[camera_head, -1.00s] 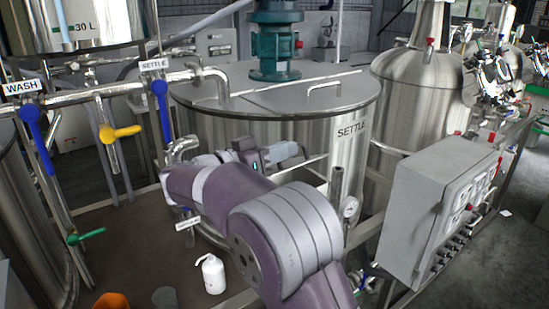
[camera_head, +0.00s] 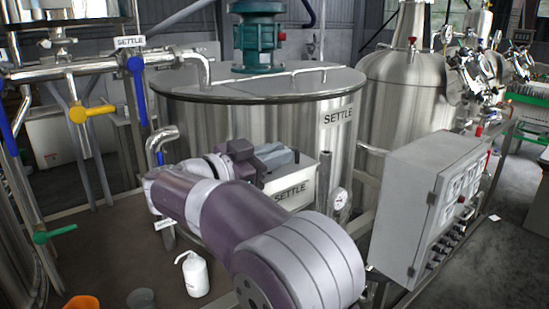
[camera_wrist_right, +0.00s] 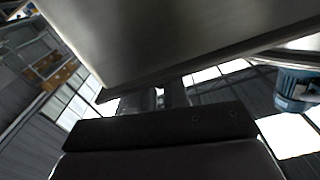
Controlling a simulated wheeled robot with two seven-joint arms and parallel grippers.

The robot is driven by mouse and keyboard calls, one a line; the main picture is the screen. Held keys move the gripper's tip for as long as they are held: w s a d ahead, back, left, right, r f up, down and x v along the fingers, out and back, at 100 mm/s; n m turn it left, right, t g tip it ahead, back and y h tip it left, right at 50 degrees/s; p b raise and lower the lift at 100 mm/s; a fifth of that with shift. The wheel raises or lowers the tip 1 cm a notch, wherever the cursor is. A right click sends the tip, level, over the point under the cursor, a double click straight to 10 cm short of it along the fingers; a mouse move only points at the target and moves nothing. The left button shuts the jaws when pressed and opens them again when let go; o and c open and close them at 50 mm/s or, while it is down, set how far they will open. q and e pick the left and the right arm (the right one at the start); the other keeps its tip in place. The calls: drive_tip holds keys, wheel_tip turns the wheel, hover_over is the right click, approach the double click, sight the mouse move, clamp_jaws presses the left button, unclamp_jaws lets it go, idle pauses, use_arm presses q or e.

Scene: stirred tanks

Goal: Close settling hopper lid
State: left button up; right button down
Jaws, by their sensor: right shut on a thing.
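The settling hopper (camera_head: 291,186) is a pale box with a SETTLE label, at the middle of the head view in front of the big SETTLE tank. My right gripper (camera_head: 283,158) is at the hopper's top, its fingertips hard to make out there. In the right wrist view, my gripper's fingers (camera_wrist_right: 155,100) are shut at the edge of a broad flat metal panel, the hopper lid (camera_wrist_right: 150,35), which fills the upper middle. The lid is not clearly visible in the head view, so I cannot tell its angle there. My left gripper is out of view.
The SETTLE tank (camera_head: 240,135) stands behind the hopper. A grey control box (camera_head: 410,205) stands at the right. A white wash bottle (camera_head: 195,275) stands on the brown deck below my right arm. Pipes with a blue valve handle (camera_head: 138,90) are at the left.

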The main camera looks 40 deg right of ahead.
drive_tip(key=shift+f, duration=0.15)
drive_tip(key=c, duration=1.2)
unclamp_jaws()
drive_tip(key=shift+w, duration=0.15)
drive_tip(key=a+b, duration=0.2)
drive_tip(key=a, duration=1)
drive_tip(key=shift+a, duration=0.35)
